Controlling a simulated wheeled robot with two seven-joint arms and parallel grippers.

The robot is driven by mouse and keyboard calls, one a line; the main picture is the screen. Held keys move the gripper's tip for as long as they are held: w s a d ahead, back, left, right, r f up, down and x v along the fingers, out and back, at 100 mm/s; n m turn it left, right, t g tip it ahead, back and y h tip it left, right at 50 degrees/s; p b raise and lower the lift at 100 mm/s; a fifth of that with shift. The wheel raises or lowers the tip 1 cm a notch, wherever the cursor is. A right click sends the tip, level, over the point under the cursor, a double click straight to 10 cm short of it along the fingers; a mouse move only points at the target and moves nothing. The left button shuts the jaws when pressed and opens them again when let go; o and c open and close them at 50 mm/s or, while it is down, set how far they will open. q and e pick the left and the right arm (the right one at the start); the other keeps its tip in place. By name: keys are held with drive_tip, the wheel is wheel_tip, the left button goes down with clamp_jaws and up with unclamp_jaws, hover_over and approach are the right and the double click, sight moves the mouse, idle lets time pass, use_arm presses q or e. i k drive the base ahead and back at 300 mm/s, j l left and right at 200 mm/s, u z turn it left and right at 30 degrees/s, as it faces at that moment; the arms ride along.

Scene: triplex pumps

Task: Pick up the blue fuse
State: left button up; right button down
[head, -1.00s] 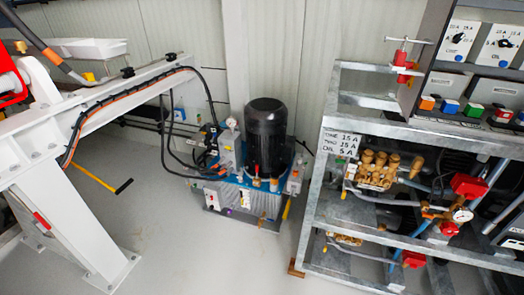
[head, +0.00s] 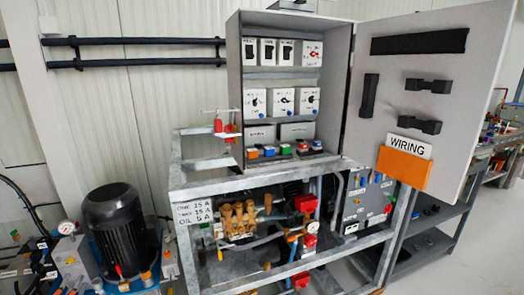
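A small blue block (head: 269,151), which looks like the blue fuse, sits at the bottom of the open grey electrical cabinet (head: 236,90). It stands in a row between an orange block (head: 252,153) and a green block (head: 285,149). A red block (head: 302,148) is farther right in the row. The blocks are small, so I cannot tell how they are seated. Neither of my grippers shows in the head view.
The cabinet stands on a galvanized frame (head: 190,180) holding brass pump parts (head: 238,218). Its door (head: 425,75) is open to the right, with a WIRING label (head: 408,147). Red clamps (head: 219,125) stand left of the cabinet. A black motor (head: 112,225) is at lower left.

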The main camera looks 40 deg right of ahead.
sight(317, 145)
drive_tip(key=k+z, duration=0.1)
drive_tip(key=z, duration=1.5)
